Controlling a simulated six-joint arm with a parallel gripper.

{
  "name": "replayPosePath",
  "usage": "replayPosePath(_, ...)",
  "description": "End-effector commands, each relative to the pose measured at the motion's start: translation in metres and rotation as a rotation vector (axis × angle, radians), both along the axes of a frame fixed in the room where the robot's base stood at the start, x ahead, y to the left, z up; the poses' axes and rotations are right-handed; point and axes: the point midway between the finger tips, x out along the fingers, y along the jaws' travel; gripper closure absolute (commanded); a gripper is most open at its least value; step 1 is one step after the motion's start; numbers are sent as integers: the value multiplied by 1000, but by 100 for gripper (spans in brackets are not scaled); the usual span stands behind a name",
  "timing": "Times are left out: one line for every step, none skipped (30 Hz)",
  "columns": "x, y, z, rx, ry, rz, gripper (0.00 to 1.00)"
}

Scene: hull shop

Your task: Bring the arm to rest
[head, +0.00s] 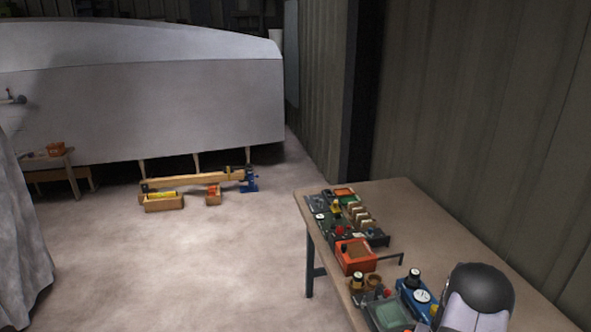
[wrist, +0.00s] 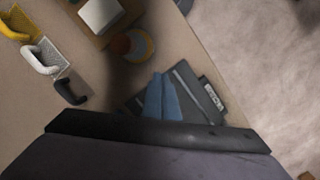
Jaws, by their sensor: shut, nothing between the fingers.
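My gripper (wrist: 161,80) shows in the wrist view as two blue-grey fingers side by side, shut and empty. They reach out from a wide dark bar at the bottom of the picture. The fingers are over the tan table (wrist: 90,85), in front of a dark flat item with a pale label (wrist: 212,93). How high they are above it, I cannot tell. In the head view a black and grey rounded part of my arm stands at the lower right, over the workbench (head: 425,205); the fingers cannot be made out there.
The bench holds an orange box (head: 356,256), a blue device with a dial (head: 422,297), a green-grey tray (head: 392,316) and several small items. A corrugated wall (head: 490,110) runs along its right. Open floor (head: 210,245) lies left, a large pale hull (head: 150,100) beyond.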

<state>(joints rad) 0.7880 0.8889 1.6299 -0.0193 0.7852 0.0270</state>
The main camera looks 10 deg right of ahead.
Motion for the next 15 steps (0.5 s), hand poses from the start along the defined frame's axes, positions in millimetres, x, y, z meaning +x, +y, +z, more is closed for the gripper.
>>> replayPosePath(-11, 23, 6, 21, 17, 27, 100)
replayPosePath(-17, 35, 8, 33, 26, 42, 100)
replayPosePath(-25, 52, 13, 47, 38, 63, 100)
replayPosePath(-31, 65, 17, 55, 46, 81, 100)
replayPosePath(-37, 77, 22, 63, 54, 99, 100)
replayPosePath(-45, 95, 28, 73, 63, 125, 100)
replayPosePath(-52, 108, 33, 79, 70, 146, 100)
replayPosePath(-58, 120, 39, 84, 76, 167, 100)
replayPosePath(-66, 138, 46, 89, 84, 196, 100)
replayPosePath(-73, 151, 52, 92, 88, 220, 100)
replayPosePath(-79, 163, 58, 93, 92, 245, 100)
replayPosePath(-88, 178, 65, 93, 94, 278, 100)
replayPosePath(-94, 189, 71, 92, 96, 304, 100)
replayPosePath(-100, 199, 76, 92, 96, 330, 100)
replayPosePath(-106, 211, 83, 86, 93, 367, 100)
